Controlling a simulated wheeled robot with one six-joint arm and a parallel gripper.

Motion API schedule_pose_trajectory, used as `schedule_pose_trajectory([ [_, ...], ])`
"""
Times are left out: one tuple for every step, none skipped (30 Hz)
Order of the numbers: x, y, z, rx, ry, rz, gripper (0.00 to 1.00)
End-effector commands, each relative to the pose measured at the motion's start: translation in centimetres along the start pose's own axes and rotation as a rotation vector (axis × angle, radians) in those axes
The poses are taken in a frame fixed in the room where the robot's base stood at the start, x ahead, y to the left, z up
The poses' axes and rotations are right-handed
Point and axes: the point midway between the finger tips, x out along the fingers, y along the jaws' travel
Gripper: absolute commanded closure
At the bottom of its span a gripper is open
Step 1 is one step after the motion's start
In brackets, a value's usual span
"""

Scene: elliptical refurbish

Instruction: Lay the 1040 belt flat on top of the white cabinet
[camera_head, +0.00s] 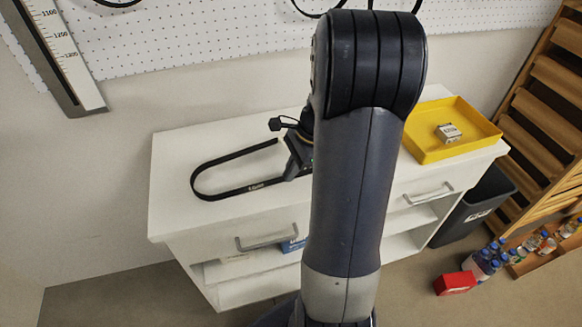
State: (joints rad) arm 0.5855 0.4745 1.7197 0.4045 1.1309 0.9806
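A black belt (237,189) forms a long open loop over the left part of the white cabinet's top (175,205). It carries a small pale label at its front strand, too small to read. The loop's left bend appears to lie on or just above the surface. Its right end is hidden behind my gripper and arm. My gripper (292,160) is low over the middle of the cabinet top, at the right end of the belt. My arm covers much of it, so I cannot tell whether its fingers are shut on the belt.
A yellow tray (487,131) holding a small box (449,133) stands at the cabinet's right end. A white pegboard (200,40) with black loops and a length scale (62,55) are behind. A dark bin (478,205), bottles (482,262) and a red box (455,283) stand right.

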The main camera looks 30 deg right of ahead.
Motion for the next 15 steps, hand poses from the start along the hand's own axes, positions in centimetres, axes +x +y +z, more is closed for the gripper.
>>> schedule_pose_trajectory([
  [0.18, -0.01, -0.07, 0.000, 0.000, -0.001, 1.00],
  [0.20, -0.01, -0.08, 0.000, 0.000, -0.001, 1.00],
  [0.20, -0.02, -0.08, 0.000, 0.000, -0.001, 1.00],
  [0.20, -0.02, -0.08, 0.000, 0.000, -0.001, 1.00],
  [0.18, -0.02, -0.08, 0.000, 0.000, -0.001, 1.00],
  [0.17, -0.02, -0.07, 0.000, 0.000, -0.001, 1.00],
  [0.16, -0.02, -0.07, 0.000, 0.000, -0.001, 1.00],
  [0.16, -0.02, -0.07, 0.000, 0.000, -0.001, 1.00],
  [0.16, -0.02, -0.07, 0.000, 0.000, -0.001, 1.00],
  [0.16, -0.02, -0.06, 0.000, 0.000, -0.001, 0.94],
  [0.16, -0.02, -0.07, 0.000, 0.000, -0.001, 0.91],
  [0.16, -0.02, -0.06, 0.000, 0.000, -0.001, 0.88],
  [0.16, -0.02, -0.06, -0.001, 0.000, -0.001, 0.86],
  [0.16, -0.02, -0.06, -0.001, 0.000, -0.001, 0.83],
  [0.16, -0.02, -0.06, 0.000, 0.000, -0.001, 0.80],
])
